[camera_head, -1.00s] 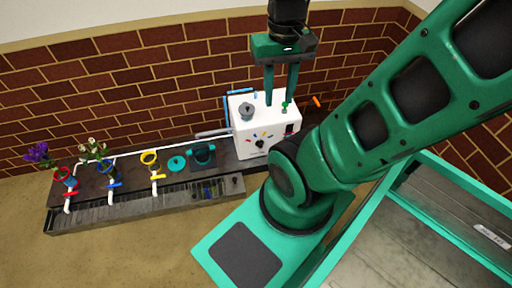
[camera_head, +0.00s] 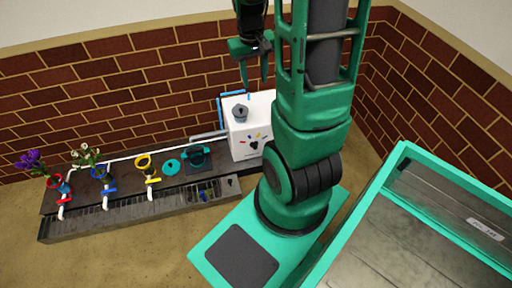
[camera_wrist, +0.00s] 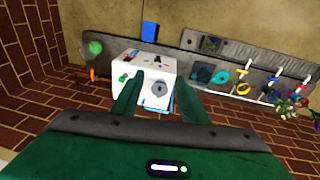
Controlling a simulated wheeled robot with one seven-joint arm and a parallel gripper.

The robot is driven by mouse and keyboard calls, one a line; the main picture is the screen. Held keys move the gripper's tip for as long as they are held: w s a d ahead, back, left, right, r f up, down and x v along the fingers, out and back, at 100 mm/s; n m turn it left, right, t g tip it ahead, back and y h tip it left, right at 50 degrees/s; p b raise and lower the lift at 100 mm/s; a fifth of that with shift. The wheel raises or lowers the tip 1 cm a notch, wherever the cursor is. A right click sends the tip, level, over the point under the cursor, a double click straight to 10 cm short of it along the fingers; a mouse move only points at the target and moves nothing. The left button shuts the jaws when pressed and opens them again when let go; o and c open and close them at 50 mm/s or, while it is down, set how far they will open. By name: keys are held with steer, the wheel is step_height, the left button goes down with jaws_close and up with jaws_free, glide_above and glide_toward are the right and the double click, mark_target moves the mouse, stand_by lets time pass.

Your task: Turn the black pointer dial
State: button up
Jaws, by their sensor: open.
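The black pointer dial (camera_head: 254,145) is on the front face of a white box (camera_head: 239,138), with small coloured marks around it. My arm hides the right part of that face in the head view.
A dark bench (camera_head: 128,182) runs left from the box with red, blue and yellow valves and rings, a teal disc (camera_head: 171,166) and flowers (camera_head: 90,155). A brick wall (camera_head: 120,100) stands close behind. A teal-rimmed bin (camera_head: 400,160) stands at the right.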

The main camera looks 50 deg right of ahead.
steer(key=w+d+f, duration=0.6)
steer(key=w+f, duration=0.1)
steer(key=f, duration=0.4)
steer(key=t, duration=0.2)
glide_above(255, 147)
steer(key=s+a, duration=0.1)
steer(key=s, duration=0.1)
step_height(255, 147, down, 28)
steer(key=r, duration=0.1)
steer(key=shift+m+t+h, duration=0.3)
steer(key=shift+t+h, duration=0.1)
steer(key=shift+t, duration=0.2)
steer(key=f, duration=0.7)
steer(key=w+f, duration=0.1)
steer(key=f, duration=0.7)
steer(key=d+f, duration=0.1)
steer(key=f, duration=0.6)
steer(key=shift+w+f, duration=0.25)
steer(key=shift+w, duration=0.05)
